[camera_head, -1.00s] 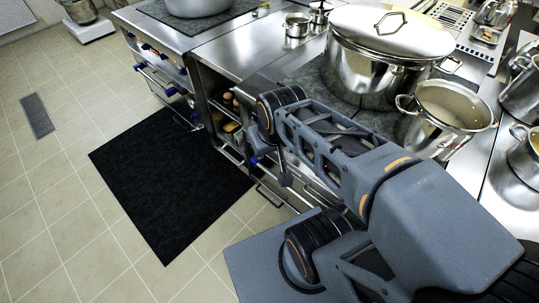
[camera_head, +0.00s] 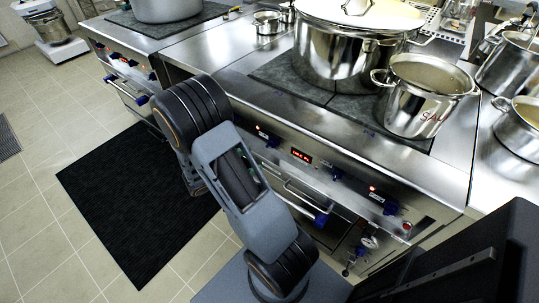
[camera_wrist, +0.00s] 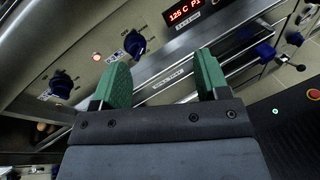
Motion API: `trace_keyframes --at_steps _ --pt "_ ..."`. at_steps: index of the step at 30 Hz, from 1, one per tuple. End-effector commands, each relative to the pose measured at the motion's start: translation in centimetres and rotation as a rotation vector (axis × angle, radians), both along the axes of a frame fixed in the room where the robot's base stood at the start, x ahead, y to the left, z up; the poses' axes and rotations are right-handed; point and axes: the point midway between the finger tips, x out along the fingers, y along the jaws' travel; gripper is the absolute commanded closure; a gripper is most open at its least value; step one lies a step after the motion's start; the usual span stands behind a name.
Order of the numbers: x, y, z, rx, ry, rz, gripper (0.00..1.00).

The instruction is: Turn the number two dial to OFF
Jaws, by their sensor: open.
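In the wrist view my gripper (camera_wrist: 163,62) has two green fingers spread wide with nothing between them. A blue dial (camera_wrist: 133,43) is on the steel panel just beyond the left fingertip; I cannot tell if they touch. Another blue dial (camera_wrist: 62,85) is farther left beside a white label. In the head view, blue dials (camera_head: 270,140), (camera_head: 337,173) and (camera_head: 391,208) line the stove front. I cannot read their numbers or which is number two. My gripper cannot be made out in the head view.
A red display (camera_wrist: 183,13) is on the panel. Oven handles with blue ends (camera_head: 320,218) project below the dials. A large lidded stockpot (camera_head: 345,62) and a smaller pot (camera_head: 415,105) stand on the stove. A black mat (camera_head: 120,220) lies on the floor.

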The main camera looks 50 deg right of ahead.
Motion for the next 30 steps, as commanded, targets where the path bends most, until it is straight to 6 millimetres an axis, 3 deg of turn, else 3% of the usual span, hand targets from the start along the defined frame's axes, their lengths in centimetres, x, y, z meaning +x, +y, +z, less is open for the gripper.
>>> trace_keyframes --at_steps 1,3,9,17,30 --pt "0.6 -0.4 -2.6 -0.039 0.066 0.058 0.32" --pt "1.5 -0.7 -4.3 -0.085 0.131 0.134 0.32" --pt "3.0 -1.0 -7.8 -0.157 0.236 0.279 0.32" --pt "3.5 -3.5 -8.7 -0.174 0.261 0.316 0.32" --pt "4.2 -11.6 -8.6 -0.174 0.259 0.316 0.32"
